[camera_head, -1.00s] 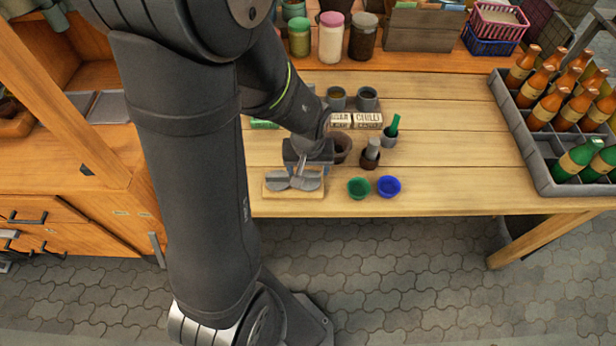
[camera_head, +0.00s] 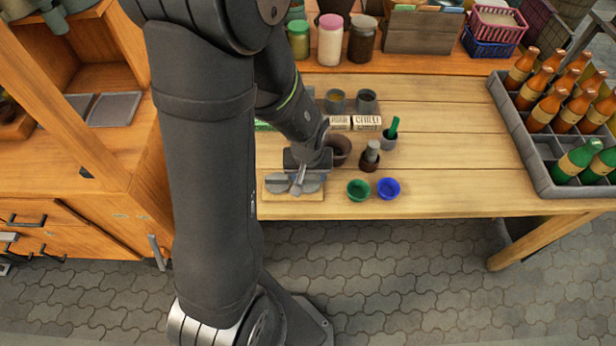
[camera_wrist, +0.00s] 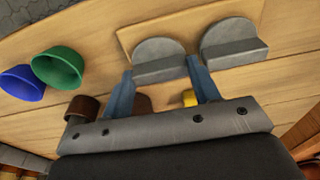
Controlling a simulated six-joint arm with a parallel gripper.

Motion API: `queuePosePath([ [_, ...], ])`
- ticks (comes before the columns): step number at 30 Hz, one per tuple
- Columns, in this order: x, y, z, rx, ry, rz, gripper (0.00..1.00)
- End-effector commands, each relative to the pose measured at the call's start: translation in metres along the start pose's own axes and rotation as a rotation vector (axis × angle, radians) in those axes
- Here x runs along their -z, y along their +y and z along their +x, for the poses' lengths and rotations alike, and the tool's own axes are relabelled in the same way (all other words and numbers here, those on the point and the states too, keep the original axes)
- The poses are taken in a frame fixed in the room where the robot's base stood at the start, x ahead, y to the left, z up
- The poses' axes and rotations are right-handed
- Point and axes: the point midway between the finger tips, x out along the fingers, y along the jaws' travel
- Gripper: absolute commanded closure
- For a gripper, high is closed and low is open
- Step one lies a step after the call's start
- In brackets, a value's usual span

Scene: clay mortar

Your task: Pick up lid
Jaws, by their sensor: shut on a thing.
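Two grey half-round lid pieces, each with a straight raised bar, are at the light wooden board (camera_head: 293,196) near the table's front edge. In the wrist view, my gripper (camera_wrist: 162,72) has one finger at each end of the bar of the left lid piece (camera_wrist: 158,50), and is shut on it. This piece is the right one in the head view (camera_head: 313,185). It appears to be still at the board; any gap is too small to tell. The other lid piece (camera_wrist: 232,38) is beside it, close to a finger. My gripper partly hides the pieces in the head view.
A green bowl (camera_head: 358,190) and a blue bowl (camera_head: 388,188) stand right of the board. A bottle crate (camera_head: 545,190) is at the far right; the table between is clear.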

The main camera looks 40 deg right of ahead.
Motion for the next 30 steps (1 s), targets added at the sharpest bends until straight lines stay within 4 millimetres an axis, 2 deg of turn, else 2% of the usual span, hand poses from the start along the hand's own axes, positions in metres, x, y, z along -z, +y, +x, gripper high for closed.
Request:
queuePosePath([
  [8,0.002,0.000,-0.013,0.000,0.002,-0.001,0.66],
  [14,0.006,0.000,-0.041,0.001,0.004,-0.001,0.66],
  [21,-0.032,0.038,-0.078,0.000,0.002,0.008,0.66],
  [30,-0.063,0.068,-0.109,0.002,0.000,0.003,0.66],
])
